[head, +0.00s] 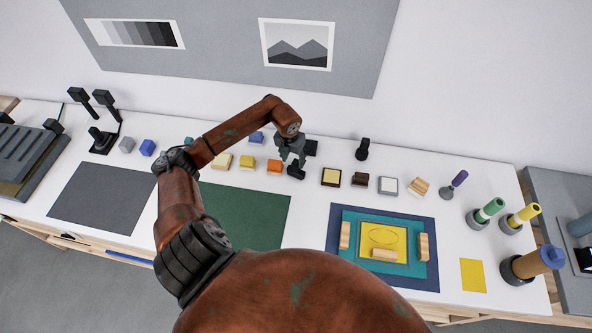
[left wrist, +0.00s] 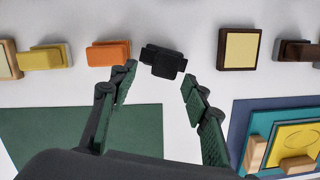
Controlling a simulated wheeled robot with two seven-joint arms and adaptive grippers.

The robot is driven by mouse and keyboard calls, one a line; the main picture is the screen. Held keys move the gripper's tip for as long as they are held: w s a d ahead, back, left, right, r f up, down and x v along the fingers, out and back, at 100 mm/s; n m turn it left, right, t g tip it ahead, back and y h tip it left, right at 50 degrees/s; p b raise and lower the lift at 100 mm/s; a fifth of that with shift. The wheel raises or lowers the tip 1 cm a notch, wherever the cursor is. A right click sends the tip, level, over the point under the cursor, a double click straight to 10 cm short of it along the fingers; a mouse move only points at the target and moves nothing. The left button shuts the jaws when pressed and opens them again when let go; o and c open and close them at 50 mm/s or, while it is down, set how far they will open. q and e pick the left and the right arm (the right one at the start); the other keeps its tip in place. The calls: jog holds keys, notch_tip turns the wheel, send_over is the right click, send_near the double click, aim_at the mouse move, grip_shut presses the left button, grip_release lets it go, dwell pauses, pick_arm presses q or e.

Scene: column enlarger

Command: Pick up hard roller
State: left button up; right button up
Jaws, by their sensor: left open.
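I cannot tell for certain which thing is the hard roller. A small black block-like piece (left wrist: 163,61) lies on the white bench between and just beyond the fingertips of my left gripper (left wrist: 159,78) in the left wrist view. It also shows in the head view (head: 297,172), under my left gripper (head: 291,154). The gripper is open and empty, above the bench. The black piece stands in a row, right of an orange block (head: 274,166) and left of a cream-topped dark block (head: 331,177). My right gripper is out of view.
A green mat (head: 255,215) lies in front of the row. A blue mat (head: 427,272) with wooden pieces is at right. Upright cylinders in cups, including a green one (head: 490,209), stand at far right. A small black upright piece (head: 362,149) stands behind the row.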

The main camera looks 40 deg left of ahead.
aim_at(297, 162)
pick_arm(q)
jog(key=f, duration=0.1)
jog(key=w+f, duration=0.1)
jog(key=w+f+p, duration=0.1)
jog(key=shift+d, duration=0.3)
jog(key=shift+s+a+f, duration=0.15)
jog(key=shift+f, duration=0.6)
jog(key=shift+s, duration=0.15)
jog(key=shift+w+f, duration=0.1)
jog(key=shift+w, duration=0.15)
jog(key=shift+c, duration=0.8)
jog(key=shift+s, duration=0.15)
jog(key=c, duration=1)
grip_shut()
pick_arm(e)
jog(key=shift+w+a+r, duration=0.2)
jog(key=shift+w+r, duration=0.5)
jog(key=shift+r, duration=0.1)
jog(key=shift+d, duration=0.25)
